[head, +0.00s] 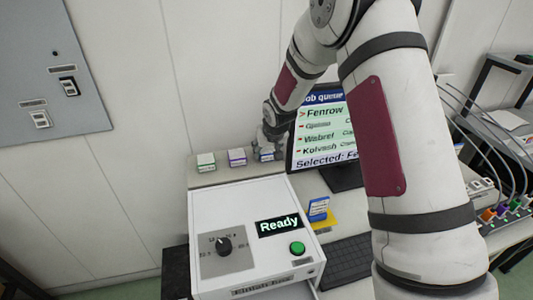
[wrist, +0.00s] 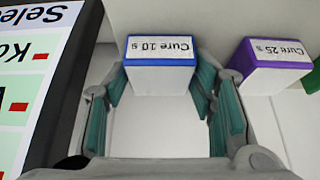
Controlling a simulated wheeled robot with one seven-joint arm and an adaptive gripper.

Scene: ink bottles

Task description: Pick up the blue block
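The blue block (wrist: 160,78) is a white block with a blue-edged top labelled "Cure 10 s", upside down in the wrist view. It stands at the right end of a short row on the ledge in the head view (head: 266,154), partly hidden by my gripper (head: 272,136). In the wrist view my gripper (wrist: 160,72) is open, with teal finger pads on either side of the block. A narrow gap shows at the left pad; contact at the right pad cannot be told.
A purple-edged block (wrist: 268,68) labelled "Cure 25 s" stands close beside my right-hand finger. A green-topped block (head: 205,161) is farther left. A monitor (head: 322,130) stands close to my gripper. A white machine (head: 225,215) reads "Ready"; a blue-and-white box (head: 318,208) stands beside it.

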